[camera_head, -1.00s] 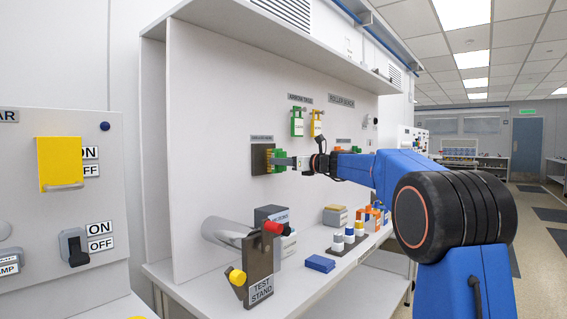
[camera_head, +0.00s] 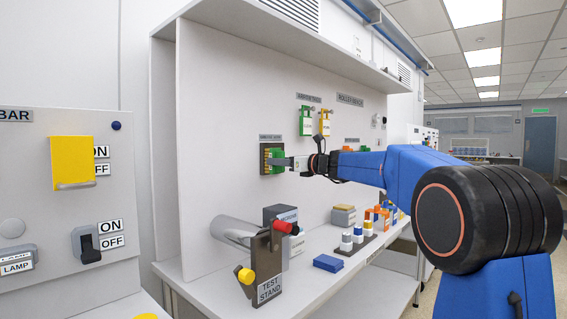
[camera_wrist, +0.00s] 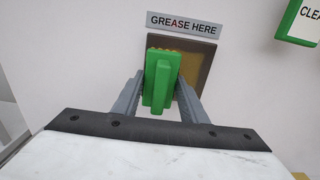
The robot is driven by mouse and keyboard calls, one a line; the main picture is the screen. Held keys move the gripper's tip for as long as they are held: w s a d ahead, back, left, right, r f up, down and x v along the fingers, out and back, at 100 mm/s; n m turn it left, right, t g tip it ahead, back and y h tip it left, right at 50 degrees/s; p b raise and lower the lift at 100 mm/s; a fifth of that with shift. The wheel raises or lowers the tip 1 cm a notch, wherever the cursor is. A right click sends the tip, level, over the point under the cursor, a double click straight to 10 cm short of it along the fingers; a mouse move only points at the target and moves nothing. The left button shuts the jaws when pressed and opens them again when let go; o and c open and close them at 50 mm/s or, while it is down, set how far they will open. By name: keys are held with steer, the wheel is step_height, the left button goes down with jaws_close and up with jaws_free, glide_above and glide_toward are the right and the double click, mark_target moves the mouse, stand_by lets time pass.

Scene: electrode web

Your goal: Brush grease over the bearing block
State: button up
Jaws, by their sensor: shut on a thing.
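The bearing block (camera_wrist: 210,52) is a dark brown plate with a yellowish face, on the wall under a "GREASE HERE" label; it also shows in the head view (camera_head: 266,146). My gripper (camera_wrist: 161,90) is shut on a green brush (camera_wrist: 161,80), held upright between the two grey fingers. Yellow bristles or grease show at the brush's top edge, against the block's face; I cannot tell which. In the head view the green brush (camera_head: 278,160) is at the block's right side, and appears to touch it.
The wall around the block is clear.

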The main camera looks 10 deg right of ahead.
steer(key=w+d+r, duration=0.1)
steer(key=w+d, duration=0.3)
steer(key=d, duration=0.1)
steer(key=shift+d, duration=0.25)
stand_by(1.3)
steer(key=shift+r, duration=0.1)
steer(key=s+a, duration=0.4)
steer(key=a, duration=0.2)
steer(key=shift+s+a, duration=0.2)
steer(key=shift+s, duration=0.1)
stand_by(0.6)
steer(key=shift+s, duration=0.1)
steer(key=shift+v, duration=2.9)
steer(key=shift+d, duration=0.15)
